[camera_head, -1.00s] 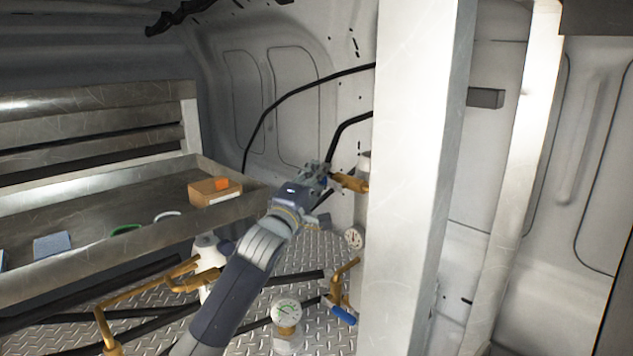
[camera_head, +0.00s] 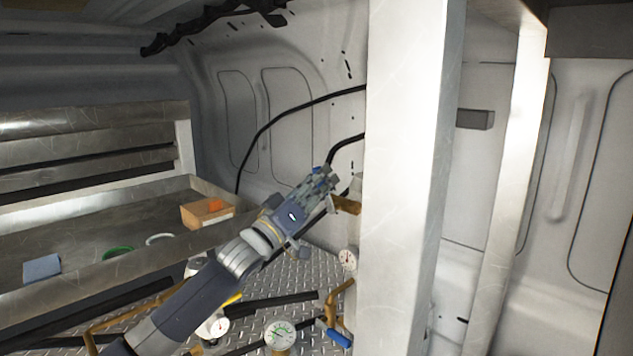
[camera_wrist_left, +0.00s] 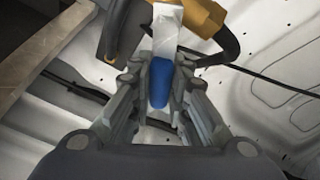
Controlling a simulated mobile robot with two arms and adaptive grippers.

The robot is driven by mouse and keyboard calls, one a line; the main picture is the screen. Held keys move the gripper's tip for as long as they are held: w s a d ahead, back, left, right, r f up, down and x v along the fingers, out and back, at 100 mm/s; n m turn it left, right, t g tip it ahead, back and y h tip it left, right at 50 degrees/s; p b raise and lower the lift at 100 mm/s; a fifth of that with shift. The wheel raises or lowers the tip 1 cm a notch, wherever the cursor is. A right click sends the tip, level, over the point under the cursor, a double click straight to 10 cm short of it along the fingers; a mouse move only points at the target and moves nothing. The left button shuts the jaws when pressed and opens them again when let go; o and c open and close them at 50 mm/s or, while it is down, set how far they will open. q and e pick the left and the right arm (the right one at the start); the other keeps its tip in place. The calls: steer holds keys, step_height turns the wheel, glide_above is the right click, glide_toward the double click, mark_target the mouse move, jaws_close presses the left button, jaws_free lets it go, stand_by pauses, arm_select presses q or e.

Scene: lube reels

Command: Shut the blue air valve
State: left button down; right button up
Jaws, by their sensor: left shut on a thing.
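The blue valve handle (camera_wrist_left: 160,85) shows in the left wrist view between my fingers, with a pale metal lever part above it. A brass valve body (camera_wrist_left: 195,14) sits beyond it at the top; in the head view the brass (camera_head: 346,205) sticks out left from beside the white post. My left gripper (camera_head: 322,180) is shut on the blue handle, above and left of the brass. In the wrist view its fingertips (camera_wrist_left: 160,90) lie on both sides of the handle. In the head view the gripper mostly hides the handle. My right gripper is not in view.
A white post (camera_head: 408,190) stands just right of the valve. Black hoses (camera_head: 290,115) run along the wall. A second blue handle (camera_head: 338,338) and a gauge (camera_head: 280,334) are lower down. A metal shelf (camera_head: 80,205) with a cardboard box (camera_head: 207,213) is at left.

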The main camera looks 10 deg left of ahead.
arm_select(q)
steer(key=m+h, duration=0.1)
steer(key=m, duration=0.1)
steer(key=d+m+g+p, duration=0.1)
steer(key=m, duration=0.1)
steer(key=s+m+g+h+p, duration=0.1)
steer(key=m, duration=0.1)
steer(key=shift+d+r+h, duration=0.3)
steer(key=shift+d+r, duration=0.05)
steer(key=shift+s+d+f+m+g+h+p, duration=0.15)
steer(key=shift+m+g+p, duration=0.15)
steer(key=shift+m, duration=0.2)
steer(key=shift+s+d+r+m+g+h+p, duration=0.1)
steer(key=shift+d+m+g+h+p, duration=0.05)
steer(key=shift+m+g, duration=0.3)
steer(key=shift+f+m, duration=0.15)
steer(key=shift+m, duration=0.1)
steer(key=c, duration=1.5)
jaws_free()
steer(key=shift+d, duration=0.1)
steer(key=v, duration=1.2)
